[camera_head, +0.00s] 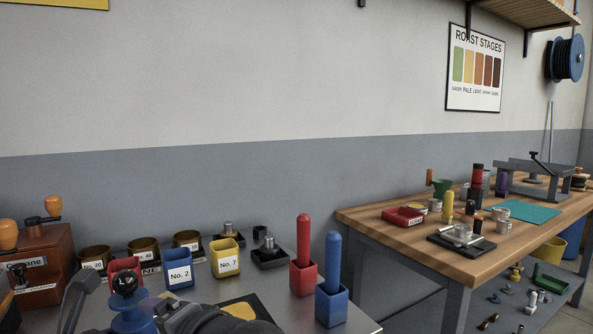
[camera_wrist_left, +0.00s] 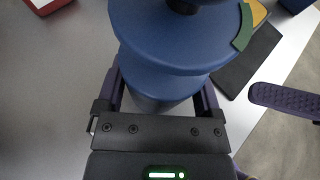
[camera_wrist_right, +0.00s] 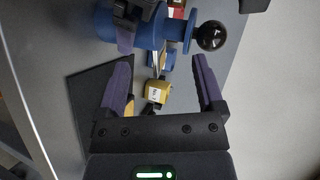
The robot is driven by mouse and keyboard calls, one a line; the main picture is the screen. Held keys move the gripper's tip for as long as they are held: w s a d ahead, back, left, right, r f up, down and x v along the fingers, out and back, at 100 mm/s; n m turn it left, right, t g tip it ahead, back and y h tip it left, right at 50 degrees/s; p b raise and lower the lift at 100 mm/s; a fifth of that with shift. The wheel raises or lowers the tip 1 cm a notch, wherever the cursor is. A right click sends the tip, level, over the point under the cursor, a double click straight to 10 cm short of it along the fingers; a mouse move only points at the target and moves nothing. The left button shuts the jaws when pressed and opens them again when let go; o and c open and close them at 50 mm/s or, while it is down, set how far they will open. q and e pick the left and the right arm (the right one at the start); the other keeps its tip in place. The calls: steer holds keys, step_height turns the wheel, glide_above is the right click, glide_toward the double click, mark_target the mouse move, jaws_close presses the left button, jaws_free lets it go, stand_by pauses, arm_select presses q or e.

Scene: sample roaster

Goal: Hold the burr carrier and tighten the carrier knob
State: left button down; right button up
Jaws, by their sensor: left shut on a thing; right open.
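The blue burr carrier (camera_head: 132,317) stands at the bottom of the head view, with the black ball-shaped carrier knob (camera_head: 124,283) on top. My left gripper (camera_wrist_left: 160,88) is shut on the carrier's narrower body, below its wide blue flange (camera_wrist_left: 175,45). The carrier (camera_wrist_right: 150,25) also shows in the right wrist view, with the knob (camera_wrist_right: 211,36) to its right. My right gripper (camera_wrist_right: 163,78) is open and empty. Its fingers point toward the carrier, and the knob lies beyond the fingertips, apart from them.
Blue No. 2 (camera_head: 179,277) and yellow No. 7 (camera_head: 227,259) bins stand behind the carrier. A red-handled tool (camera_head: 303,242) and a blue-handled tool (camera_head: 332,263) stand in holders to the right. A wooden-topped workbench (camera_head: 370,219) is farther right.

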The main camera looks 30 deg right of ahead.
mark_target(137, 280)
steer(key=s+a+r+n+t+h, duration=0.35)
steer(key=n+t+h, duration=0.2)
steer(key=n, duration=0.85)
steer(key=shift+n+y, duration=0.35)
steer(key=shift+n, duration=0.05)
steer(key=w, duration=1.1)
steer(key=shift+w+a+r, duration=0.1)
steer(key=shift+w+r, duration=0.05)
steer(key=shift+r, duration=0.05)
steer(key=n+g+y, duration=0.1)
steer(key=y, duration=0.1)
steer(key=n+y, duration=0.2)
steer(key=y, duration=0.1)
steer(key=shift+g, duration=0.35)
steer(key=n+g+y, duration=0.4)
steer(key=n+y, duration=0.1)
steer(key=y, duration=0.1)
steer(key=s+d+y, duration=0.1)
steer(key=s+d, duration=0.7)
steer(key=d, duration=0.1)
steer(key=w+d+r+n+t+h, duration=0.2)
steer(key=d+r+t, duration=0.3)
steer(key=d+r, duration=0.3)
steer(key=w+d+r+n+t+h, duration=0.1)
steer(key=d+r+t, duration=0.3)
steer(key=d+r, duration=0.4)
step_height(137, 280, up, 3)
steer(key=shift+w+d+f+n+t+h, duration=0.2)
steer(key=shift+w+n+t+h, duration=0.2)
steer(key=shift+w+h, duration=0.25)
